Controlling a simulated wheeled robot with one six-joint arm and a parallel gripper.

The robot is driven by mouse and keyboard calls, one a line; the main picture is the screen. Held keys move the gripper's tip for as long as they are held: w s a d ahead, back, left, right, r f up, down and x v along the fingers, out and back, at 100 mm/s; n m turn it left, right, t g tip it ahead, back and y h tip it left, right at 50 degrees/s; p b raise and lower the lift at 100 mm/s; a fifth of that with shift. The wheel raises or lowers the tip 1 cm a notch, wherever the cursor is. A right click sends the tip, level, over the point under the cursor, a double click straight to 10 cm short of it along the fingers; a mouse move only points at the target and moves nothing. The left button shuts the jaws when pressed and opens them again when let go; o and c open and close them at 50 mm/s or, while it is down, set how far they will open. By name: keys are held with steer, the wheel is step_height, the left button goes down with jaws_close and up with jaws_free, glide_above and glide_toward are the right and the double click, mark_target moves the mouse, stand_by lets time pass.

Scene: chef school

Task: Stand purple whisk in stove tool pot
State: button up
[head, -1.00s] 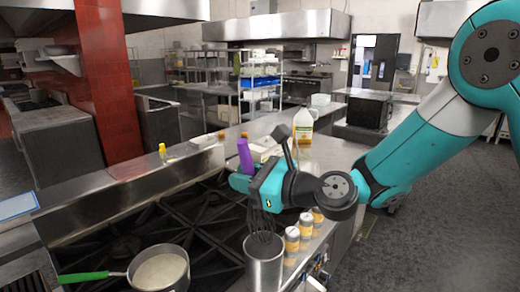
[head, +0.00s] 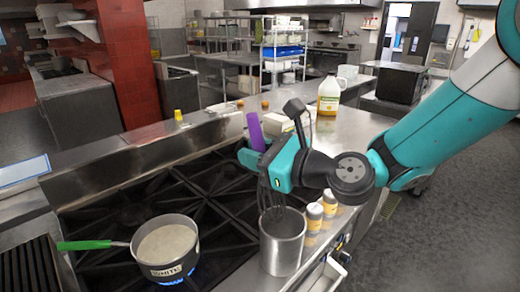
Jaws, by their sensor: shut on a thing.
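The purple whisk (head: 255,131) is held roughly upright, leaning slightly, with its purple handle up and its dark wires hanging down. My gripper (head: 256,160) is shut on it around the handle's lower part, which the jaws partly hide. The steel tool pot (head: 283,246) stands upright at the right front edge of the stove, just below the gripper. The wire end is at the pot's mouth; I cannot tell whether it is inside or just behind the rim.
A saucepan (head: 166,268) with a green handle and pale contents sits over a lit blue flame at front left. Several yellow-labelled jars (head: 314,216) stand close right of the pot. A white jug (head: 328,96) stands on the counter behind. The stove's dark grates (head: 190,200) are otherwise clear.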

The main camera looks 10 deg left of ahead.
steer(key=shift+w+d+f+b, duration=0.45)
steer(key=shift+f+b, duration=1.3)
steer(key=shift+f, duration=0.6)
steer(key=shift+w+d+f+b, duration=0.35)
steer(key=shift+w+f+b, duration=0.15)
steer(key=shift+f+b, duration=1.55)
steer(key=shift+w+d+f+b, duration=0.45)
steer(key=shift+f+b, duration=0.95)
steer(key=shift+f, duration=1.3)
steer(key=o, duration=1)
